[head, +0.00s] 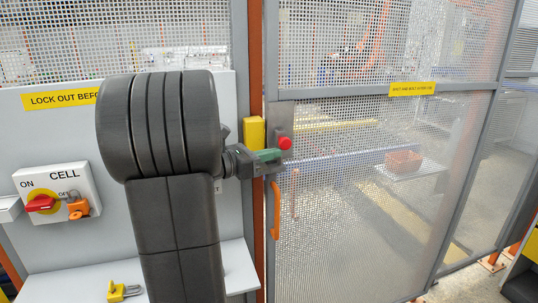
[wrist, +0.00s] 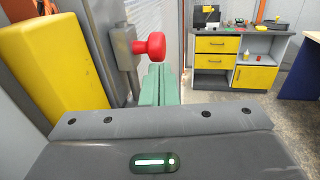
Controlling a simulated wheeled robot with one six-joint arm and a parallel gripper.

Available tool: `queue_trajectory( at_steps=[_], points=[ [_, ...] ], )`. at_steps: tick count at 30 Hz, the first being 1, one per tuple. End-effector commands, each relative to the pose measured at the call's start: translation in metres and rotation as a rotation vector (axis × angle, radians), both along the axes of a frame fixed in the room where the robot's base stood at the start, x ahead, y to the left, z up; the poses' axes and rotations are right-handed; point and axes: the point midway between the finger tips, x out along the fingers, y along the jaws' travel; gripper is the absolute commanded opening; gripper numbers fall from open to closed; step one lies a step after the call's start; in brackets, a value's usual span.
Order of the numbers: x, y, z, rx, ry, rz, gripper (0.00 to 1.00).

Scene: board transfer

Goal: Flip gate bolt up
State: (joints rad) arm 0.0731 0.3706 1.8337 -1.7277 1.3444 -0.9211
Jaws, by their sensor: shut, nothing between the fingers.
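The gate bolt has a red knob (head: 285,143) on a grey fitting (head: 278,133) at the gate's left edge, beside a yellow box (head: 254,132) on the post. In the wrist view the red knob (wrist: 153,45) sticks out to the right of its upright grey plate (wrist: 125,50). My gripper (head: 270,155) has green fingers, shut and empty, just below and left of the knob. In the wrist view the fingers (wrist: 157,84) lie under the knob and point away from the camera. I cannot tell whether they touch it.
The mesh gate (head: 350,220) has an orange handle (head: 276,210) below the knob. Left on the panel is a red CELL switch (head: 42,203) with an orange padlock (head: 79,209). A yellow padlock (head: 120,292) lies on a ledge. A yellow-drawered bench (wrist: 216,62) stands beyond.

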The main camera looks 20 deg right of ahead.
Motion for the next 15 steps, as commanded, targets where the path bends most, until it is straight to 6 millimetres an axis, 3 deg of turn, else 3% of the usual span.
queue_trajectory(
  at_steps=[12,15],
  points=[
    [0.0,0.0,0.05,0.0,-0.002,-0.001,0.0],
    [0.0,0.0,0.053,0.0,-0.001,-0.001,0.0]
  ],
)
